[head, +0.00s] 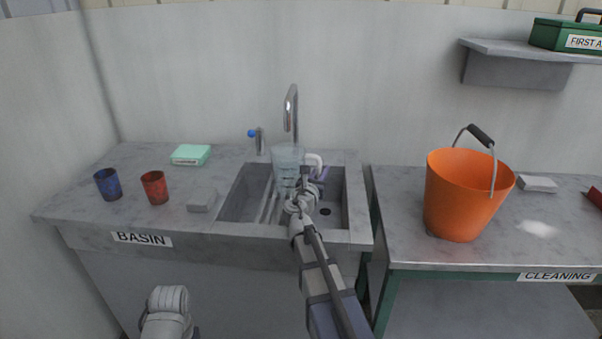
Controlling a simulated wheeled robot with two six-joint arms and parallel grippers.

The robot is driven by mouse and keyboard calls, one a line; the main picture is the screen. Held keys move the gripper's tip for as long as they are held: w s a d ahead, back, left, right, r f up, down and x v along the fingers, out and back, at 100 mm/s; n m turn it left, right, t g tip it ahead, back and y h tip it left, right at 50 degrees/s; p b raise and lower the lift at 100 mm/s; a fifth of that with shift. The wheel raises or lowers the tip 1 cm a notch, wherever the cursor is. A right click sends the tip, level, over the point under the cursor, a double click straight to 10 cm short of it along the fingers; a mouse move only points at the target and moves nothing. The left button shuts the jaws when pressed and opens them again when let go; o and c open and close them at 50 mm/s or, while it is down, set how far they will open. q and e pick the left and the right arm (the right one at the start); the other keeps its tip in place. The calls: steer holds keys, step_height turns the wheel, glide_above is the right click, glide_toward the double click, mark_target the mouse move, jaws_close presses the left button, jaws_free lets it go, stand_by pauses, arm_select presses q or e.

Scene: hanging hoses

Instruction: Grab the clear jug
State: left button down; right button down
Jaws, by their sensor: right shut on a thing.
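The clear jug (287,164) is a see-through measuring jug with dark marks on its side and a pale handle (315,160) on its right. It stands upright at the sink basin, below the tap. My right gripper (312,182) reaches in from the front and is shut on the jug at its handle side. The fingertips are small and partly hidden by my own wrist. Whether the jug's base touches the sink floor cannot be told.
A tap (291,110) rises behind the jug. A blue cup (108,184), a red cup (154,187), a grey block (202,200) and a mint box (191,155) stand left of the sink (243,195). An orange bucket (462,195) stands on the right table.

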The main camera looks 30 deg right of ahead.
steer(key=shift+r, duration=0.1)
step_height(320, 180, up, 10)
steer(key=p, duration=1)
